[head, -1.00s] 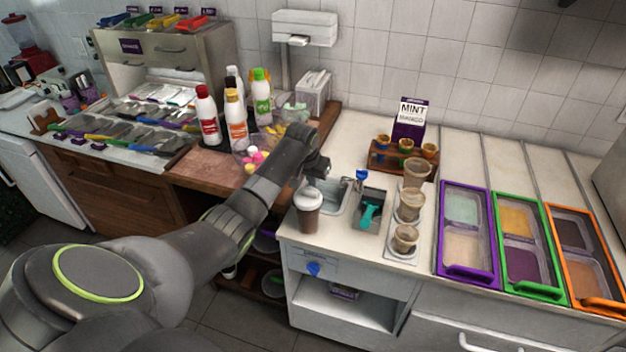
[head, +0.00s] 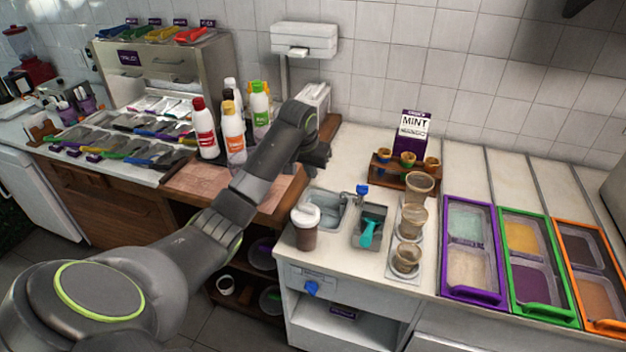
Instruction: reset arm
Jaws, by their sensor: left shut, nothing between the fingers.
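My left arm reaches in from the lower left of the head view. Its gripper (head: 320,160) is shut and empty, held in the air above the counter, to the upper right of the sauce bottles' base and behind the lidded cup. Its fingertips are small and partly hidden by my wrist. My right gripper is not in view.
A lidded brown cup (head: 306,228) stands by the small sink (head: 328,207). Sauce bottles (head: 232,135) stand close left of my arm. Stacked cups (head: 412,222), a mint sign (head: 412,133) and colored topping trays (head: 471,252) are to the right.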

